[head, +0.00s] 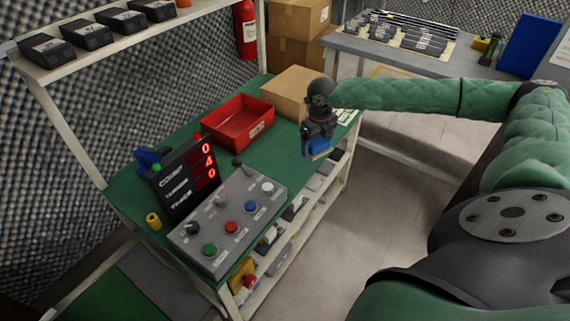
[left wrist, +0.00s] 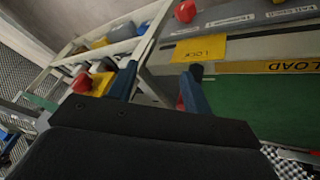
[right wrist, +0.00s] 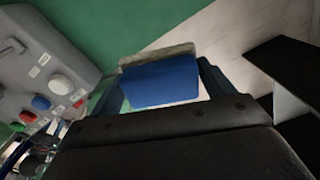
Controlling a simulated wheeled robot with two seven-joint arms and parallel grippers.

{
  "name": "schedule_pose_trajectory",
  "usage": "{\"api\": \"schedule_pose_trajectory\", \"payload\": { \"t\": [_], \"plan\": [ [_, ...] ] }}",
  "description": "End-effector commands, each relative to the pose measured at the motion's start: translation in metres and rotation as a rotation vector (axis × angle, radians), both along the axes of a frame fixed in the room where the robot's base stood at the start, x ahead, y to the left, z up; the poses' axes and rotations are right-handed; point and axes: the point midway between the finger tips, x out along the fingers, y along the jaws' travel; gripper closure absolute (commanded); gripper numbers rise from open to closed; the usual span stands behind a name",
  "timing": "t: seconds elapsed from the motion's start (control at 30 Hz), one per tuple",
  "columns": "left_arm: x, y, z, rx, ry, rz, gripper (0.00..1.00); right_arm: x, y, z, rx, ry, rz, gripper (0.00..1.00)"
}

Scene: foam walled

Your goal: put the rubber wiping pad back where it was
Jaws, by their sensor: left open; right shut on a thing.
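The wiping pad, a blue block with a pale greyish edge, shows in the right wrist view (right wrist: 160,82) between my right fingers. In the head view the pad (head: 318,147) hangs below my right gripper (head: 316,136), near the green bench's right edge. My right gripper is shut on it. In the right wrist view the green bench top and pale floor lie behind the pad; I cannot tell its height above the bench. My left gripper (left wrist: 163,82) is open and empty in the left wrist view, facing a yellow label and shelves; it is outside the head view.
The green bench (head: 150,190) holds a grey control box (head: 228,226), a counter display (head: 186,180), a red bin (head: 238,122) and a cardboard box (head: 296,92). A shelf (head: 90,52) overhangs the back. A second table (head: 390,52) stands beyond a floor gap.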

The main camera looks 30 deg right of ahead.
Motion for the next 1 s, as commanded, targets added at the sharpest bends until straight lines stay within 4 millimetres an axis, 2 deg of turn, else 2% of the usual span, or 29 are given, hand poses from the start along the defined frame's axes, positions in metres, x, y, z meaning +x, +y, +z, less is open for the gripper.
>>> {"api": "schedule_pose_trajectory", "payload": {
  "t": [0.17,0.57,0.8,1.0],
  "plan": [
    [-0.001,0.001,0.007,0.002,0.003,-0.002,0.50,0.007,0.005,-0.003,0.001,0.000,-0.037,0.55],
    [-0.010,0.007,0.061,0.015,0.047,-0.018,0.50,0.063,0.039,-0.042,0.001,0.000,-0.036,0.55],
    [-0.012,0.017,0.068,0.039,0.069,-0.012,0.50,0.092,0.057,-0.063,0.000,0.001,-0.036,0.55],
    [-0.013,0.020,0.069,0.046,0.077,-0.010,0.50,0.100,0.061,-0.071,0.000,0.000,-0.037,0.55]
  ]
}}
